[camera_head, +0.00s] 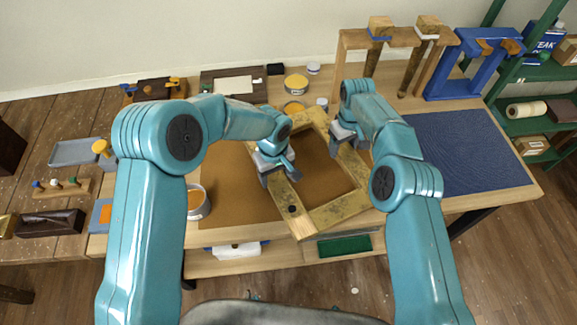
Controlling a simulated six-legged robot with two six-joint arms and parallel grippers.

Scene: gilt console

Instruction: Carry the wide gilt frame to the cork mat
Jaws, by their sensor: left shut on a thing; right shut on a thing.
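The wide gilt frame (333,210) is a worn gold rectangle, tilted in the picture, over the right part of the brown cork mat (232,195). Brown mat shows through its opening. My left gripper (277,177) is shut on the frame's left side. My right gripper (347,138) is shut on its far right side, and the fingertips are partly hidden by the arm. The frame's near corner reaches past the bench's front edge. I cannot tell whether the frame touches the mat or hangs just above it.
A blue mat (462,150) lies to the right. Wooden stands and a blue stand (458,65) are behind it. A tin (198,203) stands at the mat's left edge. Yellow-lidded tins (296,83) and a dark board (232,84) are at the back. Green shelves (548,72) are far right.

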